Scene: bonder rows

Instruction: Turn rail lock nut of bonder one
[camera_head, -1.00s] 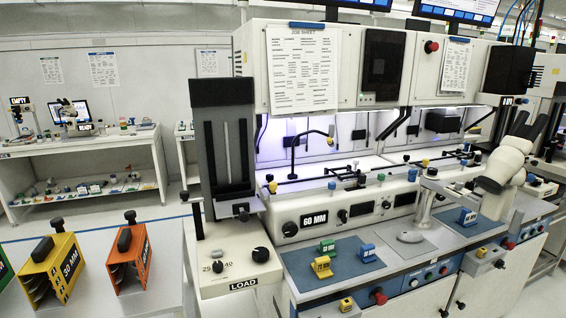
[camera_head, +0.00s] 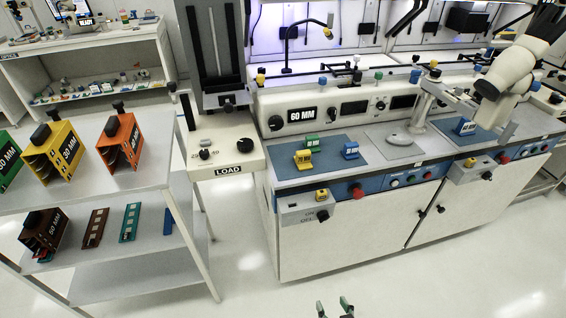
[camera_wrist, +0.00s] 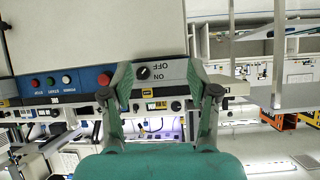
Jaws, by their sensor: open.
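A black knob (camera_head: 275,122) sits left of that label. More black knobs (camera_head: 245,145) stand on the LOAD box (camera_head: 235,160) at its left, beside a small number scale. I cannot tell which part is the rail lock nut. My gripper (camera_head: 334,309) shows only its fingertips at the bottom edge, apart from the bonder. In the wrist view my gripper (camera_wrist: 158,80) is open and empty, with an ON/OFF switch (camera_wrist: 143,72) seen between its fingers from a distance; that picture is upside down.
A shelf rack (camera_head: 185,178) at left holds green, yellow, orange and brown magazines. Yellow, green and blue blocks lie on a mat (camera_head: 300,170) on the bonder's bench. A microscope (camera_head: 505,80) stands at right. The floor (camera_head: 400,285) in front is clear.

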